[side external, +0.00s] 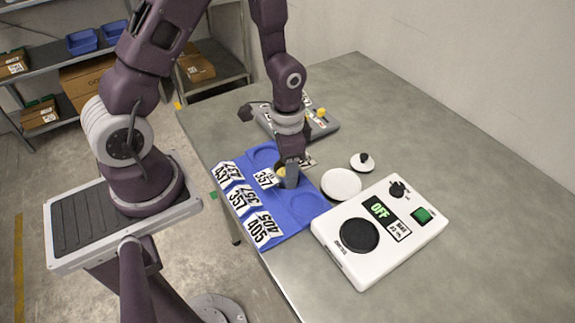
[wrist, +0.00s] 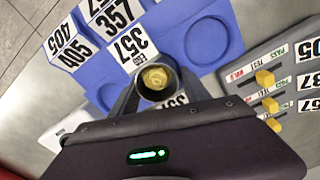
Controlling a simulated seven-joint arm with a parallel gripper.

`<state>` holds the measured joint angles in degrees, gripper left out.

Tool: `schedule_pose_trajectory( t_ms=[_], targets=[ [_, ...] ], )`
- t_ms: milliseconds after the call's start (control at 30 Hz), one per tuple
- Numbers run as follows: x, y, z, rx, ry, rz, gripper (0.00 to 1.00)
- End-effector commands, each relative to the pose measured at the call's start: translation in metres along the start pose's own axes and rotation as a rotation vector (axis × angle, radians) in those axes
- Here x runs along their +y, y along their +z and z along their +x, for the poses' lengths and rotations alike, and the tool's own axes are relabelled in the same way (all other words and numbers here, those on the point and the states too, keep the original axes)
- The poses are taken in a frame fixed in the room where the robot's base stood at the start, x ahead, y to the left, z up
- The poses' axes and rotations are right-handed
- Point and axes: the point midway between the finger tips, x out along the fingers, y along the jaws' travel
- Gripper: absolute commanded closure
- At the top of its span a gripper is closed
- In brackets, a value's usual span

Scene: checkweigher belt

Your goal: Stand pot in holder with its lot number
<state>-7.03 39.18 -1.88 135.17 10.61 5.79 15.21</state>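A small dark grey pot (side external: 291,178) with yellowish contents is at the middle place of the blue holder (side external: 318,205). The wrist view shows the pot (wrist: 157,84) from above, between the two fingers of my gripper (wrist: 158,92), which look closed on its sides. In the side view my gripper (side external: 290,163) points down at the pot. A 357 card (wrist: 131,46) lies in front of the pot. The recesses on both sides are empty. I cannot tell whether the pot's base touches the holder.
A white scale (side external: 375,232) with a black round pan and a display reading OFF stands to the right. A white disc (side external: 341,184) and a smaller knobbed disc (side external: 362,162) lie beside the holder. A grey panel with yellow sliders (wrist: 275,95) stands behind. The table's far right is clear.

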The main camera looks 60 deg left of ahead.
Motion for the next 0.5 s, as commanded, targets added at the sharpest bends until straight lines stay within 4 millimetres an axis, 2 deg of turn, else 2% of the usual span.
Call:
schedule_pose_trajectory(
  t_ms=[33, 100, 367, 500],
  targets=[
    [0.000, 0.000, 0.000, 0.000, 0.000, 0.000, 0.34],
    [0.000, 0.000, 0.000, 0.000, 0.000, 0.000, 0.24],
    [0.000, 0.000, -0.001, 0.000, 0.000, 0.000, 0.24],
    [-0.001, -0.001, -0.011, 0.004, -0.001, -0.001, 0.24]
  ],
)
